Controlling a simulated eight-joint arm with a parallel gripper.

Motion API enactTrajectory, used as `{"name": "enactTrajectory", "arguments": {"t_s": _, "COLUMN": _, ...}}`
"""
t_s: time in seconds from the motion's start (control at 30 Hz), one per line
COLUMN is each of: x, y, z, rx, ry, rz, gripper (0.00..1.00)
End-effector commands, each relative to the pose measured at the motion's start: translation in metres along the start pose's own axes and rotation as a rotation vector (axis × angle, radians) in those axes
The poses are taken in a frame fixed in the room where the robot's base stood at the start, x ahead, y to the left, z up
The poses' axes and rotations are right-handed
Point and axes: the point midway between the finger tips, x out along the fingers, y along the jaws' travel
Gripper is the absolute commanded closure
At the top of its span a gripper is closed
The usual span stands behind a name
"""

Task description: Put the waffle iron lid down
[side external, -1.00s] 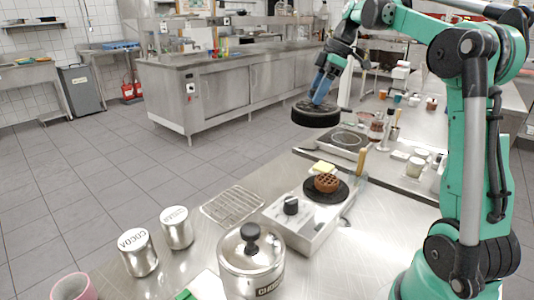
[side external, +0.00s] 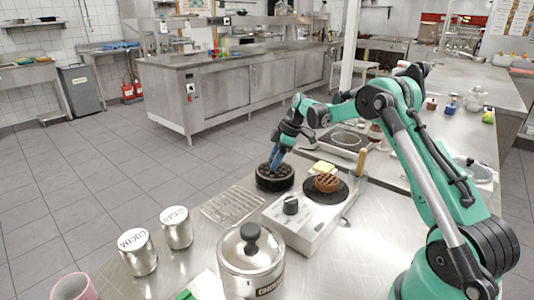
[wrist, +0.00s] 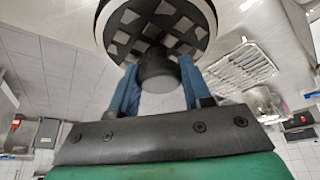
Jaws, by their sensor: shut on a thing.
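The waffle iron lid (side external: 275,180) is a thick black disc at the counter's far left edge, left of the hot plate. My gripper (side external: 277,161) comes down on it from above with blue fingers. In the wrist view, my gripper (wrist: 158,85) is shut on the lid's dark knob, and the lid (wrist: 160,28) shows a grid of pale squares. The waffle iron base (side external: 308,217) is open, with a brown waffle (side external: 327,183) on its black round plate. I cannot tell whether the lid touches the counter or hangs just above it.
A wire cooling rack (side external: 230,206) lies just left of the lid. A lidded steel pot (side external: 251,262) and canisters (side external: 138,252) stand in front. Another hot plate (side external: 346,142) is behind to the right.

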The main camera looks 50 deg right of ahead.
Motion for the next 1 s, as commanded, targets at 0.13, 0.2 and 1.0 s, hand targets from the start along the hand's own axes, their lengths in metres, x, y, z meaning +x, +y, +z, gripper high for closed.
{"name": "enactTrajectory", "arguments": {"t_s": 0.13, "x": 0.004, "y": 0.0, "z": 0.002, "rx": 0.0, "ry": 0.0, "rz": 0.0, "gripper": 1.0}}
{"name": "enactTrajectory", "arguments": {"t_s": 0.2, "x": 0.004, "y": 0.0, "z": 0.002, "rx": 0.0, "ry": 0.0, "rz": 0.0, "gripper": 1.0}}
{"name": "enactTrajectory", "arguments": {"t_s": 1.0, "x": -0.012, "y": 0.0, "z": 0.002, "rx": 0.001, "ry": 0.0, "rz": 0.0, "gripper": 0.25}}
